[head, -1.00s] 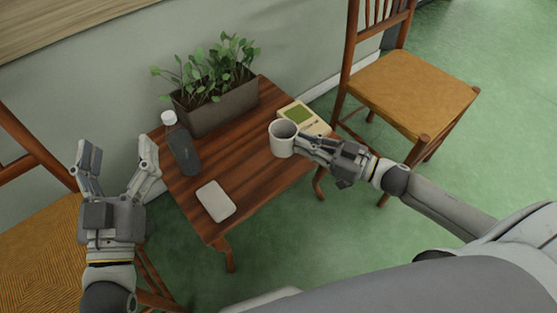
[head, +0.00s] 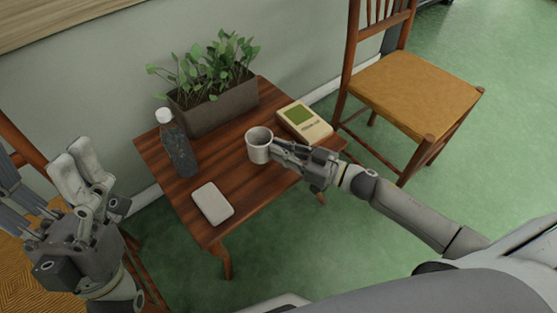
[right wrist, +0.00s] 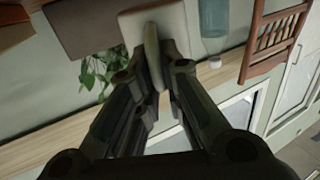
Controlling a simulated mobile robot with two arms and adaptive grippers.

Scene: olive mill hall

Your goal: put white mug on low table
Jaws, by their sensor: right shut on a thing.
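The white mug (head: 259,153) is upright over the middle of the low wooden table (head: 240,190). My right gripper (head: 278,150) is shut on the mug's right side. I cannot tell whether the mug's base touches the tabletop. In the right wrist view the mug (right wrist: 178,22) shows pale at the top between the fingers, partly hidden by them. My left gripper (head: 50,180) is open and empty, left of the table near a chair.
On the table stand a planter with green leaves (head: 222,108), a dark bottle with a white cap (head: 180,152), a white flat rounded object (head: 212,203) and a yellowish handheld device (head: 304,122). A chair (head: 415,92) stands to the right. Bare tabletop lies in front of the mug.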

